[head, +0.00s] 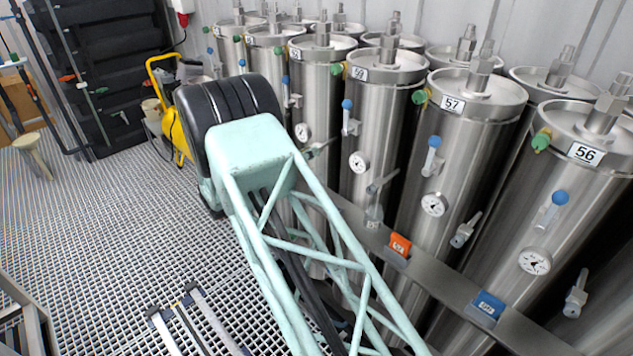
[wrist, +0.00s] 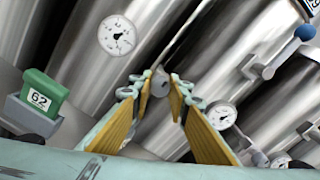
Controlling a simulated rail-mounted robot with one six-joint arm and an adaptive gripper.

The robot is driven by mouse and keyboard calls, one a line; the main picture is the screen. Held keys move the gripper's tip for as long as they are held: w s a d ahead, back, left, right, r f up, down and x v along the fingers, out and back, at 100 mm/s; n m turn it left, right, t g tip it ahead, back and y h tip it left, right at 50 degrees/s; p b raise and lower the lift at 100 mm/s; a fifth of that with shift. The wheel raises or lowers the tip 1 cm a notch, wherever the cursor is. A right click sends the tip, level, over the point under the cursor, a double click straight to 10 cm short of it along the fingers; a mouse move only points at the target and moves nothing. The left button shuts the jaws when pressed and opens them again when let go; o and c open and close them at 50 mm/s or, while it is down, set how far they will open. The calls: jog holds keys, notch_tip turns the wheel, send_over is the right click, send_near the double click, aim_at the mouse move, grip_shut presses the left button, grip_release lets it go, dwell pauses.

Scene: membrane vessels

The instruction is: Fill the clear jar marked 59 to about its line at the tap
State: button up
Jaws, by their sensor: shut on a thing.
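A small clear jar (head: 373,217) stands at the metal rail in the head view, below a grey lever tap (head: 380,182) on a steel vessel. I cannot read a 59 on it. In the wrist view my gripper (wrist: 160,80) has its two yellow-padded fingers closed in at the tips on a small grey round part (wrist: 160,84), which looks like part of a tap in front of the steel vessels. Most of that part is hidden by the fingers.
A green block marked 62 (wrist: 42,95) sits in a grey holder at left in the wrist view. Gauges (wrist: 117,35) and a blue-knobbed valve (wrist: 304,32) are near. In the head view, orange (head: 400,245) and blue (head: 487,306) blocks sit on the rail (head: 448,276). The grating floor is mostly free.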

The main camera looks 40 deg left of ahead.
jog(key=shift+p, duration=0.3)
jog(key=n+p, duration=0.2)
jog(key=shift+r+n+p, duration=0.1)
jog(key=shift+n+p, duration=0.2)
jog(key=shift+n, duration=0.1)
jog(key=shift+n+p, duration=0.45)
jog(key=shift+n, duration=0.25)
